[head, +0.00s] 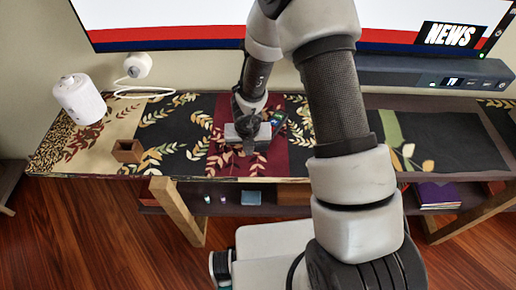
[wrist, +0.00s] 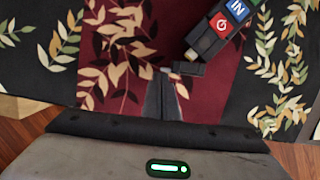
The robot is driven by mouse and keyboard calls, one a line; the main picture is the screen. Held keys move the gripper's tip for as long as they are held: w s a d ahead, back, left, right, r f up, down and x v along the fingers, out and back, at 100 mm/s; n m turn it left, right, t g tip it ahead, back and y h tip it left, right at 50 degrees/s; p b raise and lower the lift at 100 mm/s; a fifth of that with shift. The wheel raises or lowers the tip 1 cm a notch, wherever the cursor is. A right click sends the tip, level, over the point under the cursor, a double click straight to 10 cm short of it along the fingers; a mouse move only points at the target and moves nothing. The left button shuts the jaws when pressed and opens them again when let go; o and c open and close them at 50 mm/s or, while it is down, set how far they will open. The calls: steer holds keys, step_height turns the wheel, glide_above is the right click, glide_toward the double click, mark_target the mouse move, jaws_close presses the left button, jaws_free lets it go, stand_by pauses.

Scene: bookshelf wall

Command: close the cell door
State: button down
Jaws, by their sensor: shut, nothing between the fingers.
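A dark handheld device with coloured buttons (wrist: 222,28), like a remote, lies slanted on the dark red cloth at the upper right of the wrist view. It also shows in the head view (head: 278,118), partly behind my gripper. A small dark flap-like piece (wrist: 188,68) is at its lower-left end, beside a pale bit; it may be the cell door, but I cannot tell how far open it is. My gripper (wrist: 168,80) is shut and empty, its tips very close to this piece; I cannot tell whether they touch. My gripper in the head view (head: 249,147) points down over the table.
The long table (head: 140,171) carries a floral cloth. A small brown open box (head: 127,151), a white cylinder (head: 80,99) and a white corded item (head: 138,65) stand at left. A soundbar (head: 435,75) and a screen (head: 290,22) are behind. The cloth's right part is clear.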

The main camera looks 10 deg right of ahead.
steer(key=w+m+p, duration=0.1)
steer(key=m, duration=0.1)
steer(key=w+a+m+h+p, duration=0.1)
steer(key=m, duration=0.1)
steer(key=shift+w+r, duration=0.1)
steer(key=shift+w, duration=0.3)
steer(key=shift+w+m+g+h+p, duration=0.3)
steer(key=shift+w+m+p, duration=0.45)
steer(key=shift+m, duration=0.95)
steer(key=shift+w, duration=0.25)
steer(key=shift+d, duration=0.15)
steer(key=shift+w+d, duration=0.2)
steer(key=shift+d, duration=0.5)
steer(key=shift+s+a, duration=0.1)
